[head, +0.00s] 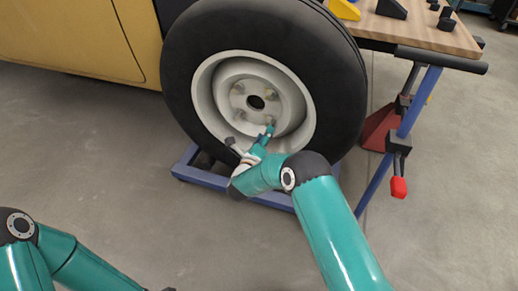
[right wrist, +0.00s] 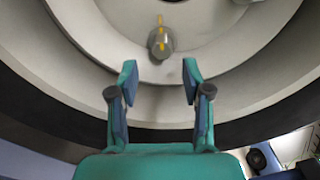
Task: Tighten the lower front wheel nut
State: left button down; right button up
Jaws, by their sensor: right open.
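The wheel (head: 181,75), a black tyre on a pale rim (head: 207,85), stands upright at the middle of the head view. A nut with a yellow mark (right wrist: 160,42) shows on the rim in the right wrist view. My right gripper (head: 268,132) is at the lower part of the rim. In the right wrist view the right gripper (right wrist: 160,80) is open and empty, its two fingers apart just below the nut, not around it.
A blue frame (head: 190,173) lies on the floor under the wheel. A yellow body panel (head: 75,40) is at the left. A wooden-topped bench (head: 415,32) with blue legs and a red-handled clamp (head: 398,187) stands at the right. The floor in front is clear.

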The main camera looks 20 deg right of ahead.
jog(key=v, duration=0.7)
jog(key=shift+s, duration=0.1)
